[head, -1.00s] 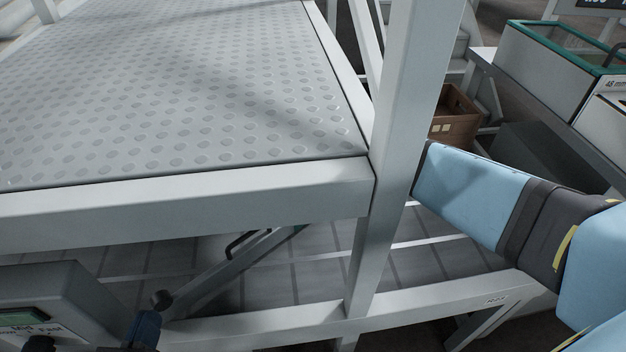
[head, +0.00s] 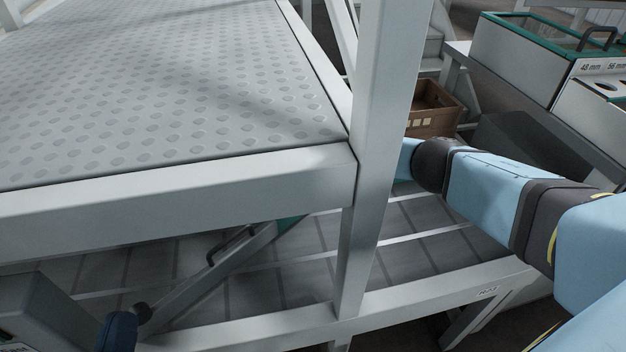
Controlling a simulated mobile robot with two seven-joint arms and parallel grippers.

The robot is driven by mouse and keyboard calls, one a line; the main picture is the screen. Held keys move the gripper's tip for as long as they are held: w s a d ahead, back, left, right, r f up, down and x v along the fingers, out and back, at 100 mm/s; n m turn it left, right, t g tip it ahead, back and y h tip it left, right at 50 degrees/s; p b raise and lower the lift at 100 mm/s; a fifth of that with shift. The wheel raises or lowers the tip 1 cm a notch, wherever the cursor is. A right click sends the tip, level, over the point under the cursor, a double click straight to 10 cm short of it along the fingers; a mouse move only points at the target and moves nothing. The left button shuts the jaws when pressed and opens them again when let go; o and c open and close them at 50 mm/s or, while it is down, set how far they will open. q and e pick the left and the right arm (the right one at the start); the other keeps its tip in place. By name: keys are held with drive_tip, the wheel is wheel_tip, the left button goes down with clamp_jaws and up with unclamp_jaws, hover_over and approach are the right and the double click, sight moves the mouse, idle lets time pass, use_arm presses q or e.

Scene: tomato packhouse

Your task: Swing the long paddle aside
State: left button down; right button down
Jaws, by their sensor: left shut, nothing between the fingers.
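A long grey bar (head: 215,272), which looks like the long paddle, lies slantwise in the gap under the raised platform. It has a black handle (head: 232,243) on its upper side and a teal part at its far end, partly hidden by the platform's edge beam. A dark blue piece at the bottom left, apparently my left gripper (head: 118,332), is shut and empty beside the knob. I cannot tell whether they touch. My light blue right arm reaches from the right behind the white post; its gripper is hidden.
The white post (head: 380,130) and platform edge beam (head: 180,203) stand close in front. A slatted grey deck (head: 420,228) lies below. A grey box (head: 45,312) is at lower left. A brown crate (head: 433,110) and green-rimmed bins (head: 520,60) stand at the back right.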

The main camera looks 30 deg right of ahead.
drive_tip(key=shift+s, duration=0.25)
